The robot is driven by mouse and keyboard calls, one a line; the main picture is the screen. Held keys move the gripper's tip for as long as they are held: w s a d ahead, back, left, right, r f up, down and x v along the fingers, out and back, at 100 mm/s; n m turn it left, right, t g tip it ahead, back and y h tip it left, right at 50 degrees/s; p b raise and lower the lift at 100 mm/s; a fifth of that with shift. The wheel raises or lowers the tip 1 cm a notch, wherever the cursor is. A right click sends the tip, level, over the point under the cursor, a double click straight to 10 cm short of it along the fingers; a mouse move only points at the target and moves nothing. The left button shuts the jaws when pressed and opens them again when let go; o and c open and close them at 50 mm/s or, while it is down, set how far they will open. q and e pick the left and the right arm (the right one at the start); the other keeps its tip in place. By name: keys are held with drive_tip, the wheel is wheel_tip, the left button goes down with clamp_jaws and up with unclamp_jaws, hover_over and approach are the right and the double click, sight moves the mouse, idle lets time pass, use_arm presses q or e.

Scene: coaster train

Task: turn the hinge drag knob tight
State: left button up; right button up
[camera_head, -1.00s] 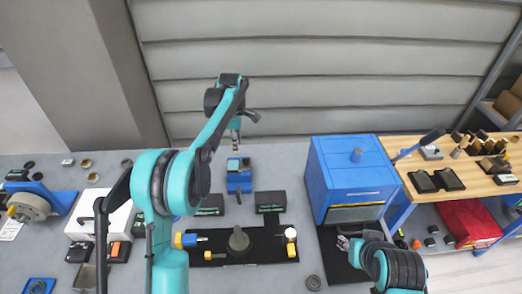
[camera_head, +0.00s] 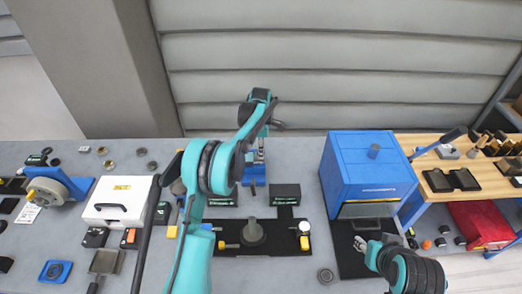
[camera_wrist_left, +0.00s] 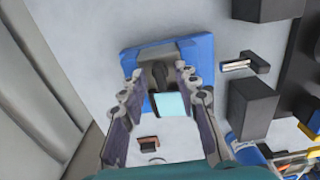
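A blue fixture (camera_head: 254,173) stands at the back middle of the grey bench, partly hidden by my left arm. In the left wrist view its blue plate (camera_wrist_left: 197,55) carries a dark upright knob-like part (camera_wrist_left: 160,74), with a pale cyan block (camera_wrist_left: 170,104) below it. I cannot tell for sure that this part is the hinge drag knob. My left gripper (camera_wrist_left: 160,82) is open, its fingers on either side of the dark part with gaps showing. In the head view the left gripper (camera_head: 260,153) is just above the fixture. My right gripper (camera_head: 360,243) is low before the blue cabinet, too small to read.
The blue cabinet (camera_head: 365,165) stands to the right. A black mat (camera_head: 285,243) with a grey round part (camera_head: 252,232) lies in front of the fixture. Dark boxes (camera_head: 285,193) stand beside it. A white case (camera_head: 118,198) is at left.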

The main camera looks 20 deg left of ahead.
use_arm(q)
clamp_jaws()
